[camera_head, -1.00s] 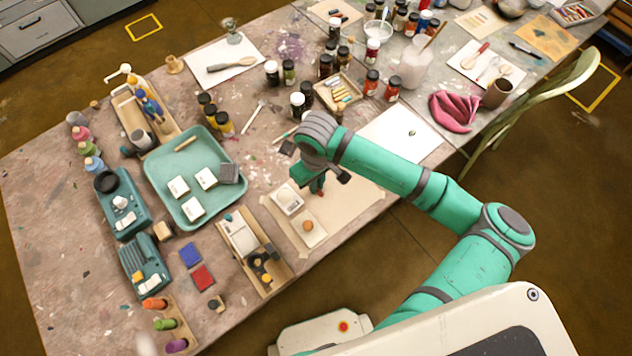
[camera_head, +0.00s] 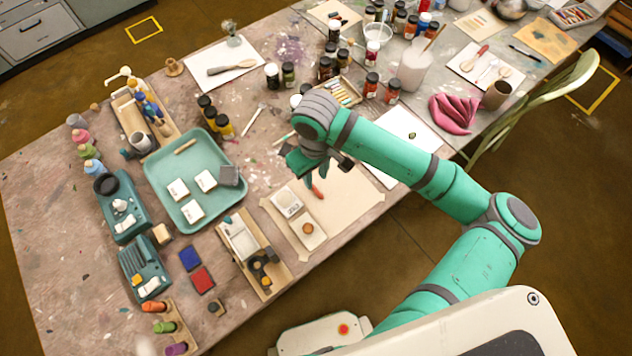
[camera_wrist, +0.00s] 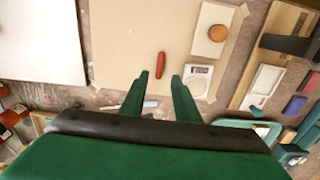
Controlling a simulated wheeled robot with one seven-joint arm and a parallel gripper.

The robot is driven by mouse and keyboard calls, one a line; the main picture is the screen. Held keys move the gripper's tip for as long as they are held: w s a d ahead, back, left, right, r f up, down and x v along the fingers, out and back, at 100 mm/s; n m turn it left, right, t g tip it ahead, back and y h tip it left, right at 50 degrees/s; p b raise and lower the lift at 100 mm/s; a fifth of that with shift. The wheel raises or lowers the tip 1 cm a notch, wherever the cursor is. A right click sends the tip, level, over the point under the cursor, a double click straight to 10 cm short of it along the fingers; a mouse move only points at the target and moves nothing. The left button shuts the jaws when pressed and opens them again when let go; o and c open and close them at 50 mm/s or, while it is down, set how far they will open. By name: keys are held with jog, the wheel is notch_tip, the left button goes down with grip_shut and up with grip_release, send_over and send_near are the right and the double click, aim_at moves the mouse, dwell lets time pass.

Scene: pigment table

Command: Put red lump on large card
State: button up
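A red elongated lump (camera_head: 319,190) lies on a beige taped sheet (camera_head: 345,195). It also shows in the wrist view (camera_wrist: 160,65), ahead of and roughly between my finger tips. A large white sheet (camera_head: 386,170) lies to the right of the beige one, with a small dark bit on it; it fills the upper left of the wrist view (camera_wrist: 40,40). I cannot tell for sure which sheet is the large card. My gripper (camera_wrist: 160,78) is open and empty above the table, partly hidden by my arm in the head view (camera_head: 320,168).
A white scale (camera_head: 286,203) and a pale tile with an orange round lump (camera_head: 308,229) stand left of the red lump. A wooden tray (camera_head: 252,255), a teal tray (camera_head: 194,216) and several paint jars (camera_head: 371,86) stand around. The beige sheet's right part is clear.

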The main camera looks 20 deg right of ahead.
notch_tip(320, 180, up, 6)
jog(key=shift+f, duration=0.1)
dwell(0.4)
dwell(0.4)
